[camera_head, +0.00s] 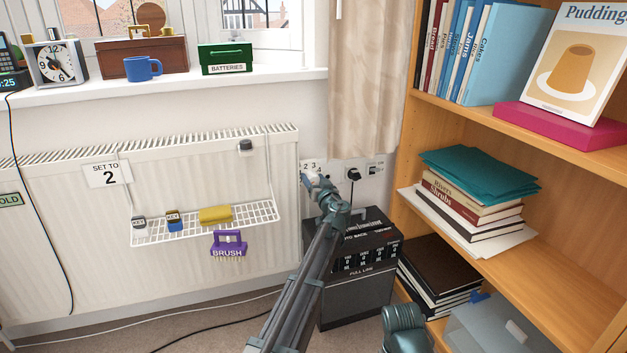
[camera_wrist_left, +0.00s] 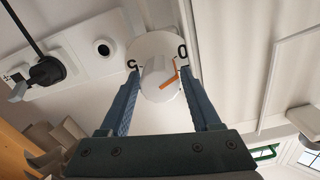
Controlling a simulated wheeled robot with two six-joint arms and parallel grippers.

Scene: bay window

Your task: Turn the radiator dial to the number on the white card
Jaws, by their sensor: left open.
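The white card (camera_head: 107,173) on the radiator reads "SET TO 2". The radiator dial (camera_head: 310,166) is at the radiator's right end in the head view; digits 2 and 3 show on it, and my gripper hides much of it. In the left wrist view the dial's round white knob (camera_wrist_left: 155,78) has an orange mark on its right side, towards the 0; a 5 shows at left. My left gripper (camera_head: 314,181) is open, its fingers (camera_wrist_left: 158,72) on either side of the knob. Whether they touch it I cannot tell. My right gripper is not in view.
A wire rack (camera_head: 178,232) with a yellow sponge (camera_head: 215,215) hangs on the radiator (camera_head: 60,240). Sockets with a black plug (camera_head: 353,174) are right of the dial. A black box (camera_head: 350,285) stands below, and a wooden bookshelf (camera_head: 560,220) is at right.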

